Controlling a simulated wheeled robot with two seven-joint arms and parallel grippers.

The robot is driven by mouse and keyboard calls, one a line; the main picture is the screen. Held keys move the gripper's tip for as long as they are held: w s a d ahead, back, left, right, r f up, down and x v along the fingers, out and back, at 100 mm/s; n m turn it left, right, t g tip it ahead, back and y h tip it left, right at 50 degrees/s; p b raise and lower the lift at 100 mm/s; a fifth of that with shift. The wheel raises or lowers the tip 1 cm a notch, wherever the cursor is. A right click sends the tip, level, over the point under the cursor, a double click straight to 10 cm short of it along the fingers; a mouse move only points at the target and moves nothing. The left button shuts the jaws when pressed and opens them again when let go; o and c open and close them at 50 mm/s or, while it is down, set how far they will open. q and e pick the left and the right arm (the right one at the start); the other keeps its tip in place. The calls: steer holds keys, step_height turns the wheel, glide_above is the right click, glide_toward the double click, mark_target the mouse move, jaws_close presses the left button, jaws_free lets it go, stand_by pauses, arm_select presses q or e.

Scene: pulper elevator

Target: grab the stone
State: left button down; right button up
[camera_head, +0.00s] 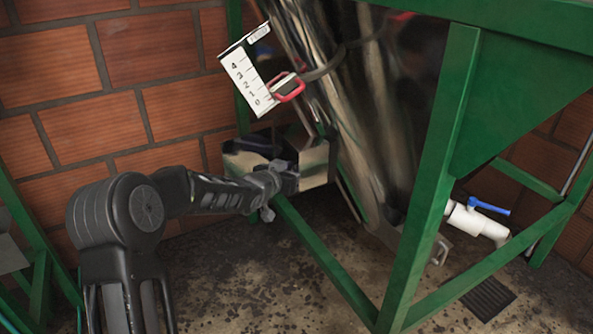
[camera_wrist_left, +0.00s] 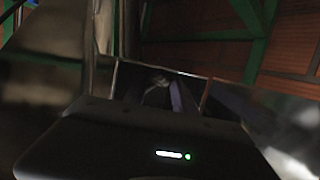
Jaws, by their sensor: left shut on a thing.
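My left arm comes in from the left, and my left gripper (camera_head: 284,180) is at the open-topped metal box (camera_head: 314,168) beside the sloping metal chute. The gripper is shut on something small. In the left wrist view a small greyish piece (camera_wrist_left: 157,86), which looks like the stone, shows in the dark space ahead of the gripper body. Its outline is dim and blurred, and I cannot tell exactly how the fingers sit around it. In the head view no stone can be made out. My right gripper is not in view.
Green frame legs (camera_head: 432,180) and a low green beam (camera_head: 322,262) stand right of and below the gripper. A brick wall (camera_head: 97,125) is behind. A white pipe with a blue valve (camera_head: 487,207) is at right.

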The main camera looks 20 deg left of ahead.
arm_select(q)
steer(key=shift+r+p, duration=0.5)
steer(key=shift+r, duration=0.2)
step_height(320, 180, up, 2)
steer(key=shift+r+p, duration=0.15)
steer(key=shift+p, duration=0.55)
steer(key=s+a+p, duration=0.1)
steer(key=s+p, duration=0.2)
steer(key=s, duration=1.5)
steer(key=shift+p, duration=0.3)
